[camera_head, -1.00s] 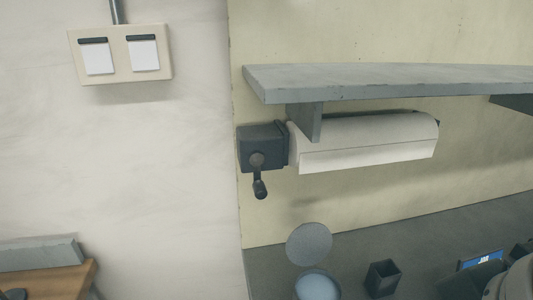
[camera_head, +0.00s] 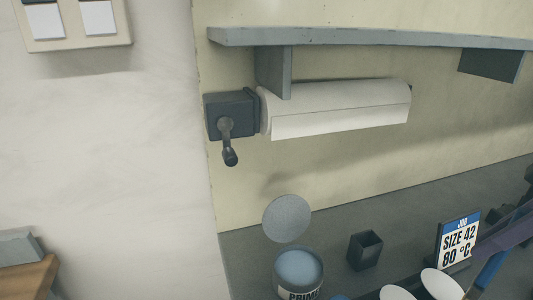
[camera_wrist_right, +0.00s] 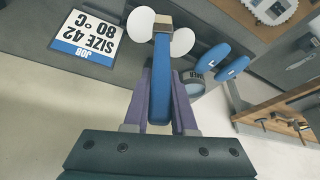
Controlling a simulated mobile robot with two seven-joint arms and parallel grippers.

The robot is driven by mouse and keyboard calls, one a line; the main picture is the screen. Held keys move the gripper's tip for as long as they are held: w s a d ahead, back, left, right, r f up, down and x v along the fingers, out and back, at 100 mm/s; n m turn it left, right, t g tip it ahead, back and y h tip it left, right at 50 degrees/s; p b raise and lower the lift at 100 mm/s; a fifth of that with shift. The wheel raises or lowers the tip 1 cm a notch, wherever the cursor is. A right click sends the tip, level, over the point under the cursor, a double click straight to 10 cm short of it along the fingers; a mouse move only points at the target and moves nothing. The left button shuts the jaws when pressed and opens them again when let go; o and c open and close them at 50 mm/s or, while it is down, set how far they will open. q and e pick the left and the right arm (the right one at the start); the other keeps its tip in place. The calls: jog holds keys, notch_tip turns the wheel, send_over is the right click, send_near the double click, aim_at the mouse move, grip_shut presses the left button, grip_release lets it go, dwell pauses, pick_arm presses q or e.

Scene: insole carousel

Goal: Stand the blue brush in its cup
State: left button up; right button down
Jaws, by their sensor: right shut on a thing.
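The blue brush (camera_wrist_right: 161,80) is held between the purple fingers of my right gripper (camera_wrist_right: 160,98). Its metal ferrule (camera_wrist_right: 162,22) points away from the wrist in the right wrist view. The brush also shows at the lower right of the head view (camera_head: 491,270), below the purple fingers (camera_head: 506,234). A dark square open cup (camera_head: 365,250) stands upright on the grey counter (camera_head: 345,228). It looks empty, and the brush is apart from it, to its right. My left gripper is out of view.
An open primer can (camera_head: 299,270) with its raised round lid (camera_head: 287,218) stands left of the cup. A job sign (camera_head: 458,240) stands to its right. White insoles (camera_head: 441,284) are in front. A shelf (camera_head: 370,38) and paper roll (camera_head: 340,108) hang above.

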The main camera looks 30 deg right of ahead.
jog(key=shift+s+d+r, duration=0.15)
jog(key=shift+d+r, duration=0.05)
jog(key=shift+d, duration=0.45)
jog(key=shift+w+a+b, duration=1.15)
jog(key=shift+w+b, duration=0.85)
jog(key=shift+w, duration=6.8)
notch_tip(320, 180, down, 7)
jog(key=shift+r+b, duration=0.15)
jog(key=shift+b, duration=0.2)
jog(key=c, duration=0.7)
grip_release()
jog(key=shift+c, duration=0.2)
